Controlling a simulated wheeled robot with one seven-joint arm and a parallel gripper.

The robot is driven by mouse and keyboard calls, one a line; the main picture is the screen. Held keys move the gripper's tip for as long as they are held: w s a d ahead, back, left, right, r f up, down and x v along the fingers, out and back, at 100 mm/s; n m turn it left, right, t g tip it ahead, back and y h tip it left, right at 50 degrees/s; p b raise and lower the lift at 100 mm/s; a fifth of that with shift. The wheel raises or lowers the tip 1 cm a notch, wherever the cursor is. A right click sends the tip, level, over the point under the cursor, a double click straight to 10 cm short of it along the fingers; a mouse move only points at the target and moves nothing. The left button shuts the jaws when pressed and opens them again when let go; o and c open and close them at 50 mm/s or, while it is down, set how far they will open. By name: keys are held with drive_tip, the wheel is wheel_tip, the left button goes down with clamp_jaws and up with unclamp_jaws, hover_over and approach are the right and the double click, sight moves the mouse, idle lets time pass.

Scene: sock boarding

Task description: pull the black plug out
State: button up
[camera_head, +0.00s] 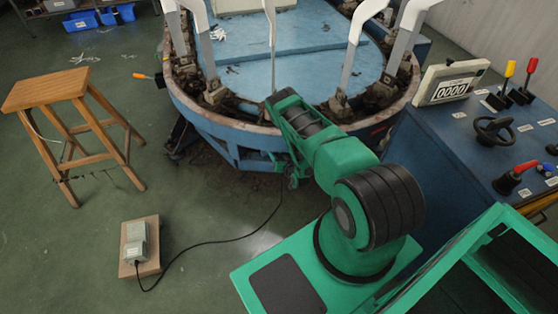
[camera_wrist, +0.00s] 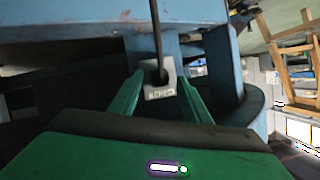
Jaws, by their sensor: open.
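In the wrist view, a black cable (camera_wrist: 155,30) runs down from the top edge to a dark plug (camera_wrist: 160,74) seated in a light grey socket block (camera_wrist: 163,92) with small lettering. My gripper (camera_wrist: 158,80) is open, with one green finger on each side of the block and plug. I cannot tell whether the fingers touch it. In the head view, my green arm reaches down beside the round blue machine (camera_head: 225,126). The plug and socket are not clearly visible there; the cable (camera_head: 215,241) runs across the floor toward that spot.
A grey box on a wooden board (camera_head: 150,264) sits on the floor at the cable's other end. A wooden stool (camera_head: 50,91) stands at left. A blue control bench (camera_head: 450,150) with a counter (camera_head: 450,84) and levers stands at right. Floor between stool and machine is mostly clear.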

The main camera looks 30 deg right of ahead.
drive_tip(key=shift+w+d+f, duration=0.1)
drive_tip(key=shift+w+f, duration=0.1)
drive_tip(key=shift+w, duration=0.3)
clamp_jaws()
drive_tip(key=shift+s+a, duration=0.15)
drive_tip(key=shift+s, duration=0.4)
drive_tip(key=shift+s+a, duration=0.15)
drive_tip(key=shift+s, duration=0.35)
drive_tip(key=shift+s+a, duration=0.1)
drive_tip(key=shift+s, duration=0.2)
drive_tip(key=shift+s+a, duration=0.25)
drive_tip(key=shift+s, duration=0.65)
drive_tip(key=s+a, duration=0.2)
drive_tip(key=s, duration=0.7)
drive_tip(key=s+a, duration=0.3)
drive_tip(key=s, duration=0.7)
drive_tip(key=shift+a, duration=0.3)
